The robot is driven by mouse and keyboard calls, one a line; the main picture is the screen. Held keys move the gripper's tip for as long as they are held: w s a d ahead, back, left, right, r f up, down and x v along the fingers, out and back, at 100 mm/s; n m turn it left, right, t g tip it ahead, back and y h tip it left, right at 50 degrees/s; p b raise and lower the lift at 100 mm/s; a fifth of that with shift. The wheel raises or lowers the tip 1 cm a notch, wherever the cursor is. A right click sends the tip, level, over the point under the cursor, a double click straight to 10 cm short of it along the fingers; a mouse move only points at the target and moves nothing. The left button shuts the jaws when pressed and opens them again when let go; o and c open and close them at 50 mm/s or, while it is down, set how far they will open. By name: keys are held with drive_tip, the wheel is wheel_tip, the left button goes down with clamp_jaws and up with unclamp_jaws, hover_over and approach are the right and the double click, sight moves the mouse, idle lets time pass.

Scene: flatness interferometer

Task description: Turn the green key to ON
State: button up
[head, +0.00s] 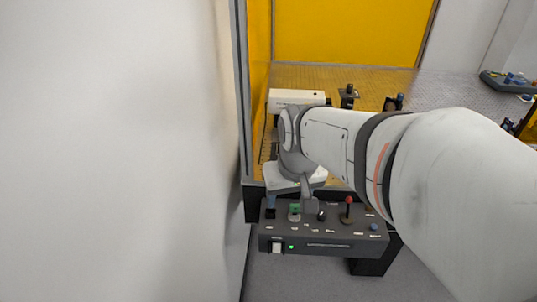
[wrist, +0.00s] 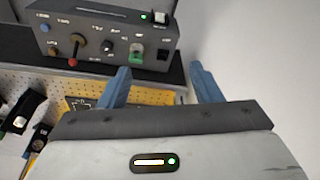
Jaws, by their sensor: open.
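The green key (wrist: 136,51) is on the face of a dark control box (wrist: 85,38) in the wrist view. In the head view the green key (head: 294,208) shows at the left part of the box's panel. My gripper (wrist: 160,70) is open and empty, its two blue fingers spread apart. In the wrist view the key lies beyond the fingertips, nearer the left finger. In the head view my gripper (head: 288,200) is over the panel's back left side. I cannot tell the key's exact angle or whether a finger touches it.
A black knob (head: 321,216) and a red-topped lever (head: 348,208) stand right of the key. A white switch (head: 277,246) and green light (head: 291,247) are on the front. A perforated bench (head: 350,76) lies behind; a white wall (head: 110,150) is to the left.

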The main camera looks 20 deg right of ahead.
drive_tip(key=w+d+f+m+g, duration=0.1)
drive_tip(key=w+d+f+m, duration=0.1)
drive_tip(key=w+d+f, duration=0.35)
drive_tip(key=m+g, duration=0.1)
drive_tip(key=g, duration=0.1)
hover_over(295, 204)
wheel_tip(295, 204, down, 7)
drive_tip(key=shift+s+a+f+b, duration=0.15)
drive_tip(key=shift+b, duration=0.2)
drive_tip(key=shift+d+f+m, duration=0.2)
drive_tip(key=shift+f+m, duration=0.1)
drive_tip(key=shift+f, duration=0.35)
drive_tip(key=shift+f+p, duration=0.55)
drive_tip(key=shift+f, duration=3.05)
drive_tip(key=shift+c, duration=0.2)
drive_tip(key=c, duration=1)
drive_tip(key=shift+a+n+b, duration=0.1)
drive_tip(key=shift+n+b, duration=0.2)
drive_tip(key=shift+n, duration=0.9)
